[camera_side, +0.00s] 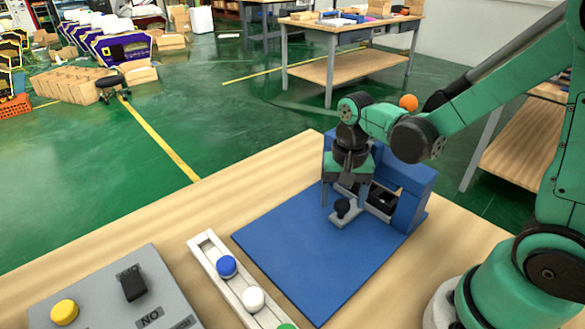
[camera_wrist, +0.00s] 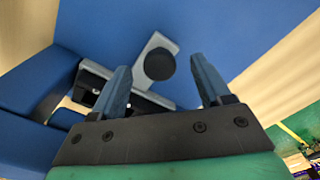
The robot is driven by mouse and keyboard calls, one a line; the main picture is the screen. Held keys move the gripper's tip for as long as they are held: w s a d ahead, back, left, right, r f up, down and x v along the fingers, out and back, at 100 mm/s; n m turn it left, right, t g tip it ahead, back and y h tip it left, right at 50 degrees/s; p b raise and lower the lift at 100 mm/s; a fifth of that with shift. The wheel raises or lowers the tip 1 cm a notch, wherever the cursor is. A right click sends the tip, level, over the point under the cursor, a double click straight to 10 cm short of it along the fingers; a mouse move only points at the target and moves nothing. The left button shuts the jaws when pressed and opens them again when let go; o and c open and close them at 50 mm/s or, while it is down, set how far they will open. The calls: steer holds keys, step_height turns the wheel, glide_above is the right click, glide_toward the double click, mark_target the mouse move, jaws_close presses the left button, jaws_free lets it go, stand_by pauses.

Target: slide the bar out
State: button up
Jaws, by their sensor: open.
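A light grey bar (camera_side: 349,216) with a round black knob (camera_side: 342,207) sticks out of the front of a blue housing (camera_side: 412,205) that stands on a blue base plate (camera_side: 290,255). In the wrist view the bar (camera_wrist: 157,39) and knob (camera_wrist: 159,64) show clearly, and the housing (camera_wrist: 30,80) is at the left. My gripper (camera_wrist: 160,68) is open, its two blue fingers on either side of the knob, with a visible gap to each. In the side view my gripper (camera_side: 343,200) is low over the bar. The bar's inner end is hidden in the housing.
A white tray (camera_side: 208,247) holds a blue, a white and a green round piece. A grey control box (camera_side: 165,290) with a yellow button (camera_side: 64,312) and a black switch (camera_side: 132,284) lies at the front left. The base plate's left part is clear.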

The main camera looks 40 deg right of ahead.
steer(key=shift+f, duration=0.45)
jaws_close()
stand_by(1.2)
